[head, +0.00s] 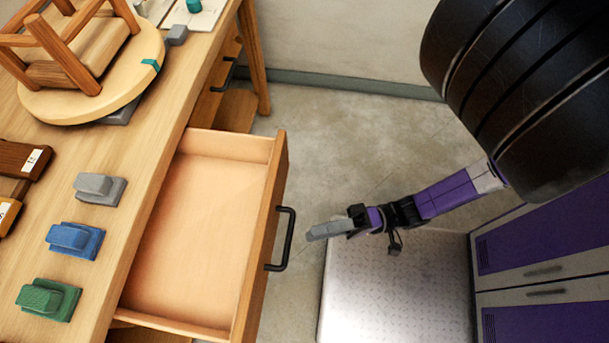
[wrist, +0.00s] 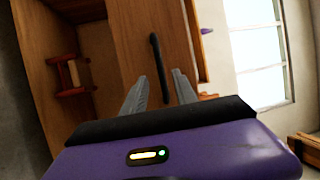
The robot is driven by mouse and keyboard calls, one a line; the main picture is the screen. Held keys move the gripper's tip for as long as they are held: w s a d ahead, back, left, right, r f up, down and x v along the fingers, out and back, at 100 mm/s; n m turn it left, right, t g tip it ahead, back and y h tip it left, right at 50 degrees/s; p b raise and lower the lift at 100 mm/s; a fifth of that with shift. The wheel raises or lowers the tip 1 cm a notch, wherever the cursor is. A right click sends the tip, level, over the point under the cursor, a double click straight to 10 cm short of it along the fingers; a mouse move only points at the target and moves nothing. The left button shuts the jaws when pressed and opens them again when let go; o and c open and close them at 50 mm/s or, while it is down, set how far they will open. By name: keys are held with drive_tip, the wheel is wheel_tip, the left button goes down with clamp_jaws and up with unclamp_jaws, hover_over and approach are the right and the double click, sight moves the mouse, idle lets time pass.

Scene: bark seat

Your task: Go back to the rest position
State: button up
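My gripper (head: 318,231) is in the air to the right of the open drawer's black handle (head: 283,240), with a visible gap between its tips and the handle. In the wrist view the two grey fingers (wrist: 160,90) stand apart with nothing held between them, so my gripper is open. The handle (wrist: 158,60) shows ahead of the fingers there, against the wooden drawer front (wrist: 128,55). In the head view the drawer (head: 205,225) is pulled out from the table and looks empty.
On the wooden table (head: 140,170) lie grey (head: 100,187), blue (head: 75,240) and green (head: 48,298) blocks. Purple cabinets (head: 545,240) stand at the right. Bare floor (head: 340,150) lies beyond the drawer.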

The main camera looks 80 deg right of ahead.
drive_tip(key=shift+s+d, duration=0.1)
drive_tip(key=shift+s, duration=0.2)
idle(0.4)
drive_tip(key=w+a+r+n+g+h, duration=0.1)
drive_tip(key=r+n+h, duration=0.3)
drive_tip(key=r, duration=0.5)
drive_tip(key=w+a+r+n+g+h+p, duration=0.1)
drive_tip(key=w+r+n+g+h, duration=0.1)
drive_tip(key=r+n, duration=0.6)
drive_tip(key=shift+w+a+r+n+g+h, duration=0.35)
drive_tip(key=shift+w+r+h, duration=0.25)
drive_tip(key=shift+w+h, duration=0.35)
drive_tip(key=shift+a, duration=0.1)
